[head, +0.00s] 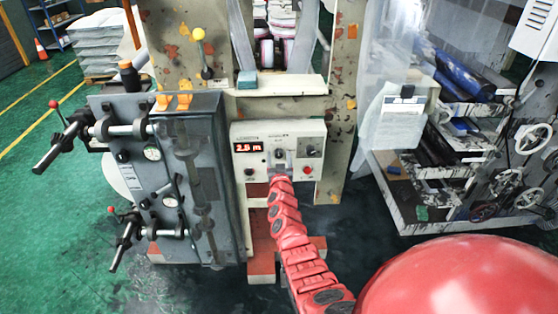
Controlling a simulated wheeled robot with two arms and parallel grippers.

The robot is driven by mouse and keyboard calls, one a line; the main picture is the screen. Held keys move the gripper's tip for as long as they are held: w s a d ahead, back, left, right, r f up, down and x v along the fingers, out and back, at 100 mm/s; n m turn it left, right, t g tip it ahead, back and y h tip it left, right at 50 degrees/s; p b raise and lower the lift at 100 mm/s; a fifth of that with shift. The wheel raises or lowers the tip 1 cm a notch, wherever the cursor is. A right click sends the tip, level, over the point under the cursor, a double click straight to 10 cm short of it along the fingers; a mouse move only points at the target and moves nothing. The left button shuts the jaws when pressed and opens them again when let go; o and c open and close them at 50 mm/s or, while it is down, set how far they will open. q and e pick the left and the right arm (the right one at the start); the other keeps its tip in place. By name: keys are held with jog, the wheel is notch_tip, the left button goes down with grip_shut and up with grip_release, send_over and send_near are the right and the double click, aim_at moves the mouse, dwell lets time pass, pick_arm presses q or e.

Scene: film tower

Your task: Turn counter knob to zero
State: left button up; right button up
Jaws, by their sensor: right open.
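The counter panel (241,134) is a pale box on the machine front. Its red display (248,147) appears to read 2.5 m. My right gripper (280,158) is open at the middle of the panel, at the end of my red arm. It covers part of the panel's centre, so I cannot tell whether it touches a control there. My left gripper is out of view.
A grey cabinet (206,190) with protruding handles and rollers (139,130) stands left of the panel. Right of it hang a clear sheet (370,85) and a printing unit with handwheels (532,138). Green floor (40,230) is open at the lower left.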

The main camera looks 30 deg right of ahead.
jog(key=shift+c, duration=0.4)
grip_shut()
jog(key=m, duration=0.4)
jog(key=shift+f+m, duration=0.1)
jog(key=shift+m, duration=0.3)
jog(key=m+b, duration=0.1)
jog(key=m, duration=0.3)
jog(key=shift+m, duration=0.3)
jog(key=m+b, duration=0.1)
jog(key=m, duration=0.4)
jog(key=shift+b, duration=0.3)
jog(key=shift+m+b, duration=0.45)
jog(key=shift+m, duration=1.35)
